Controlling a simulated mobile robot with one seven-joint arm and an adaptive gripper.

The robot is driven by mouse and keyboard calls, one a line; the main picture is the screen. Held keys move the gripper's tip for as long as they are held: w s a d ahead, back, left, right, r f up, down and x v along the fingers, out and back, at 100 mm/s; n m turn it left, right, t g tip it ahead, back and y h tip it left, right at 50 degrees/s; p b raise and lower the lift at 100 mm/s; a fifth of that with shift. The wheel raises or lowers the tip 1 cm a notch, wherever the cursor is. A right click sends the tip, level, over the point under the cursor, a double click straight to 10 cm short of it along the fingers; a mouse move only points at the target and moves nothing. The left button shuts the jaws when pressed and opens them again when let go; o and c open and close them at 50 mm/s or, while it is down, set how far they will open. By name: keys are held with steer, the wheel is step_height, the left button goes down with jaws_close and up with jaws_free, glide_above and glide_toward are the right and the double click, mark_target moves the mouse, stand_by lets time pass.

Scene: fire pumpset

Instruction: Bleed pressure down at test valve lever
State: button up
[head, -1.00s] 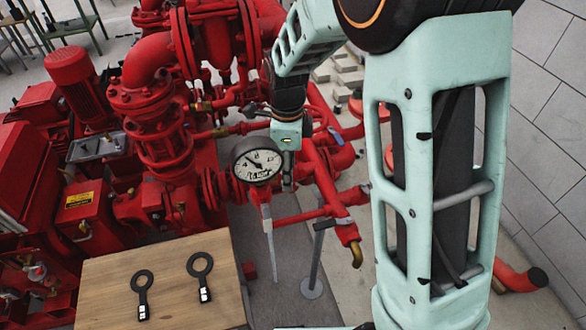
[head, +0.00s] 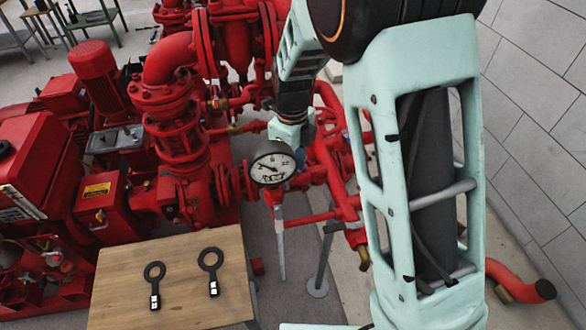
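A round white-faced pressure gauge (head: 273,168) with a dark rim stands in the middle of the head view; its needle reading is too small to tell. Below it a long pale grey tapered piece (head: 280,240) hangs by a thin red pipe; I cannot tell whether it is the test valve lever. No other lever shows clearly. My gripper (head: 297,153) is at the end of the mint-green arm, just behind and above the gauge. Its fingers are mostly hidden by the gauge, so their opening and any contact do not show.
A wooden table (head: 130,285) at the front left bears two black ring-ended tools (head: 153,285). Red pump pipework (head: 180,150) fills the left and middle. A thin grey post (head: 322,262) stands right of the gauge. A tiled wall (head: 535,120) is at right.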

steer(key=o, duration=1.7)
step_height(320, 180, up, 12)
steer(key=shift+r, duration=0.1)
